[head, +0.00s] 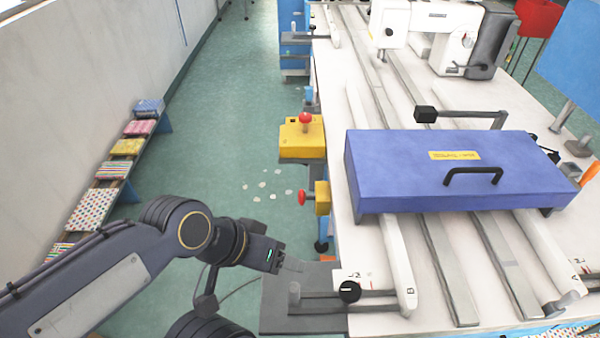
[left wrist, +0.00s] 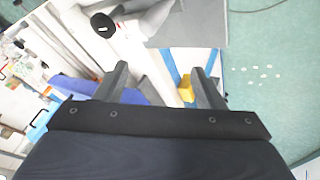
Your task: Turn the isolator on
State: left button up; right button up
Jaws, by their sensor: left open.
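No part is clearly labelled as the isolator. A yellow box with a red knob on top (head: 303,137) stands at the table's left side. A second yellow box (head: 322,198) is on the table's side below it, its red knob facing left. A black round knob with a white mark (head: 350,292) sits at the table's near left corner; a black knob also shows in the left wrist view (left wrist: 103,25). My left gripper (head: 288,264) is left of this knob, apart from all of them. In the left wrist view its fingers (left wrist: 160,70) are spread and empty. A yellow part (left wrist: 186,91) shows beyond one finger.
The white table (head: 372,242) carries a blue cover with a black handle (head: 440,160), long rails and a sewing machine (head: 440,35) at the back. A grey plate (head: 275,300) juts out near the gripper. Stacked patterned pads (head: 110,170) line the left wall.

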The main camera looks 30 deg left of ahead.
aim_at(305, 118)
jog(key=k+j, duration=0.1)
jog(key=j, duration=0.65)
jog(key=k+j+u, duration=0.15)
jog(key=j, duration=0.55)
jog(key=i+j, duration=0.15)
jog(key=j, duration=0.2)
jog(key=i+j+z, duration=0.15)
jog(key=j, duration=0.2)
jog(key=i+j, duration=0.15)
jog(key=j, duration=0.2)
jog(key=i+j+z, duration=0.15)
jog(key=j, duration=0.2)
jog(key=i+j, duration=0.1)
jog(key=j, duration=0.3)
jog(key=z, duration=0.05)
